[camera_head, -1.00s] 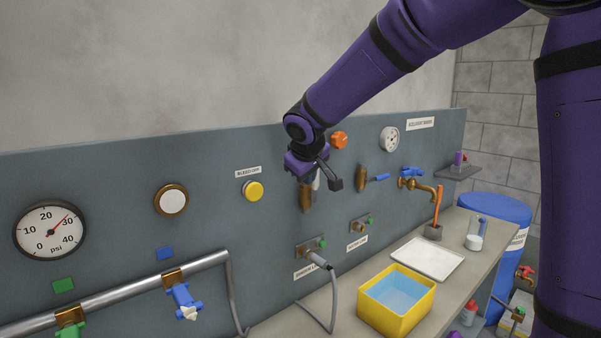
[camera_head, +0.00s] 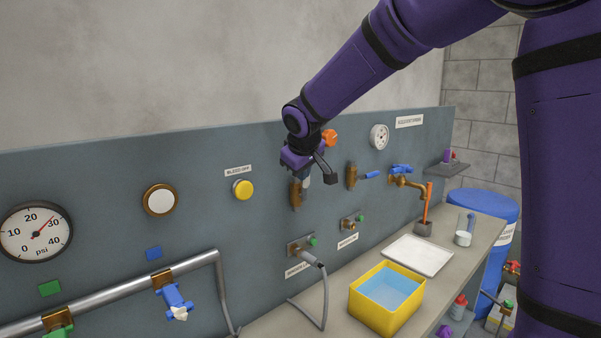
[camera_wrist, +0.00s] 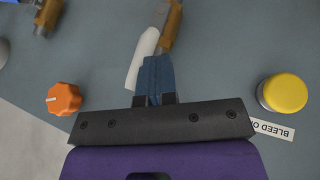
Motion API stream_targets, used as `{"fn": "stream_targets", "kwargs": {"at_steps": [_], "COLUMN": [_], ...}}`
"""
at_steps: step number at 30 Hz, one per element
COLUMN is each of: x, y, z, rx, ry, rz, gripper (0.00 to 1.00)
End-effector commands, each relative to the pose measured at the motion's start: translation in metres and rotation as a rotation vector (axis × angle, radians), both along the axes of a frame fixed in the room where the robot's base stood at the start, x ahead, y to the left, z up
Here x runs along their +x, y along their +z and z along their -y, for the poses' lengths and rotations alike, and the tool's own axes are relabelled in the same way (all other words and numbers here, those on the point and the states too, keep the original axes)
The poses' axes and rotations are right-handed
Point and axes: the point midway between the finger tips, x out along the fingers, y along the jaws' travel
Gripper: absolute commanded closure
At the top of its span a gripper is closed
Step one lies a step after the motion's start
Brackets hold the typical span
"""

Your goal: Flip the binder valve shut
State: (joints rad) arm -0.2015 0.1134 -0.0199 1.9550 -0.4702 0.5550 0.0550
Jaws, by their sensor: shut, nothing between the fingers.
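No label reading "binder" is legible. My gripper (camera_head: 305,181) is in front of the panel at a brass valve (camera_head: 296,194), which it partly hides in the head view. In the wrist view my gripper's blue fingers (camera_wrist: 156,66) are shut and empty. A white lever (camera_wrist: 143,52) lies right beside them, angling up to the brass valve body (camera_wrist: 171,28). I cannot tell whether the fingers touch the lever. Another brass valve (camera_head: 351,176) with a blue lever (camera_head: 369,175) sticking out to the right is just right of my gripper.
An orange knob (camera_head: 329,137) is above my gripper's right side, and a yellow button (camera_head: 242,189) is to its left. Hose fittings (camera_head: 301,246) are below on the panel. A yellow tub (camera_head: 366,320) of blue liquid and a white tray (camera_head: 419,254) sit on the bench.

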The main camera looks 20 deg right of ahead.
Motion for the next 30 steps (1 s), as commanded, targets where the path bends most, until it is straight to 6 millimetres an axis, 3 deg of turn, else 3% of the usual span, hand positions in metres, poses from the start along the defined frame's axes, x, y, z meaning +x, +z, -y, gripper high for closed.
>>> {"fn": "stream_targets", "kwargs": {"at_steps": [14,30], "x": [0.004,0.016], "y": [0.002,0.003], "z": [0.010,0.040], "rx": [0.100,0.432], "ry": [-0.005,-0.005], "rz": [-0.041,-0.178], "gripper": [1.00,1.00]}}
